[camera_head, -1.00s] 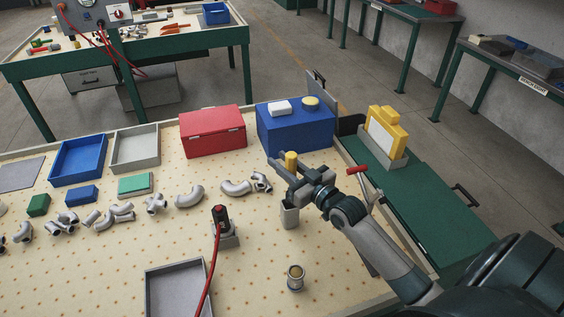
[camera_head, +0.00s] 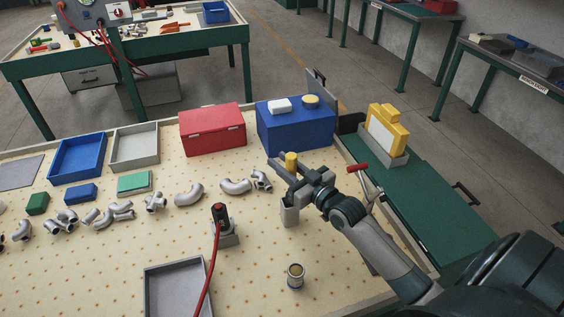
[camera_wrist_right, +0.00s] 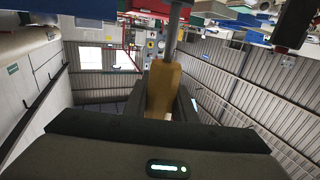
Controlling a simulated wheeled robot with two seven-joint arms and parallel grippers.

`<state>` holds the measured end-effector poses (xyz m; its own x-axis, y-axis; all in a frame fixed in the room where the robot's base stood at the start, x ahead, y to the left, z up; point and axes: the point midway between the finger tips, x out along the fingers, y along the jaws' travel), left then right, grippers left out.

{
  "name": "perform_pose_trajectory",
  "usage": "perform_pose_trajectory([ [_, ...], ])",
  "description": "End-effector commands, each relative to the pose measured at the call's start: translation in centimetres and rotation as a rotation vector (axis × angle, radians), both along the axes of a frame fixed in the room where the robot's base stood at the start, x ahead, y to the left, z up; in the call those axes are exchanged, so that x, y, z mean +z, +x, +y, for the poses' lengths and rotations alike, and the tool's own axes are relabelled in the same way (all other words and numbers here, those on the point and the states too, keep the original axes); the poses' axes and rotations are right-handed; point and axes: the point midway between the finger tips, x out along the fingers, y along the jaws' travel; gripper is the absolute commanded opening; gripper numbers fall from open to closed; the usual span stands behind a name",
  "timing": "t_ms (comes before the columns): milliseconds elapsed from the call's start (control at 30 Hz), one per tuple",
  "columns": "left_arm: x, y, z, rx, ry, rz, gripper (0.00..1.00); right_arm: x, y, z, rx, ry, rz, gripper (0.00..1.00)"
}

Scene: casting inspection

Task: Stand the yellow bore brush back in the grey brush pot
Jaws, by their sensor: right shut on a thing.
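The yellow bore brush (camera_head: 291,160) is held upright in my right gripper (camera_head: 284,172), whose jaws are shut on its yellow handle. In the right wrist view the handle (camera_wrist_right: 163,90) sits between the fingers and a thin metal shaft runs out of it. The grey brush pot (camera_head: 289,215) stands on the bench directly below the gripper in the head view. The brush's lower end and the pot's mouth are hidden by the gripper, so I cannot tell whether the brush is inside the pot. My left gripper is not in view.
A blue box (camera_head: 290,128) and a red box (camera_head: 212,130) stand behind. Metal pipe castings (camera_head: 235,186) lie left of the pot. A black-handled tool on a stand (camera_head: 221,221) trails a red hose. A round metal part (camera_head: 295,276) and grey tray (camera_head: 180,290) are nearer.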

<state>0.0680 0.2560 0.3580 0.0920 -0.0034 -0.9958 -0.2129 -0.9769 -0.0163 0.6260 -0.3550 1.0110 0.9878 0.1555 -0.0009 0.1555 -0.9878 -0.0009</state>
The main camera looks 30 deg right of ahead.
Motion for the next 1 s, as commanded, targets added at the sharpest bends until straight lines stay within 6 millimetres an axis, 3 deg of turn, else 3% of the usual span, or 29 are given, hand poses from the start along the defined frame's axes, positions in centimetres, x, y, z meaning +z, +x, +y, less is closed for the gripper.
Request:
perform_pose_trajectory([
  [1000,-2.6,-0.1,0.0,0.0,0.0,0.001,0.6,-4.3,0.0,0.0,0.0,-0.001,-0.001,0.0],
])
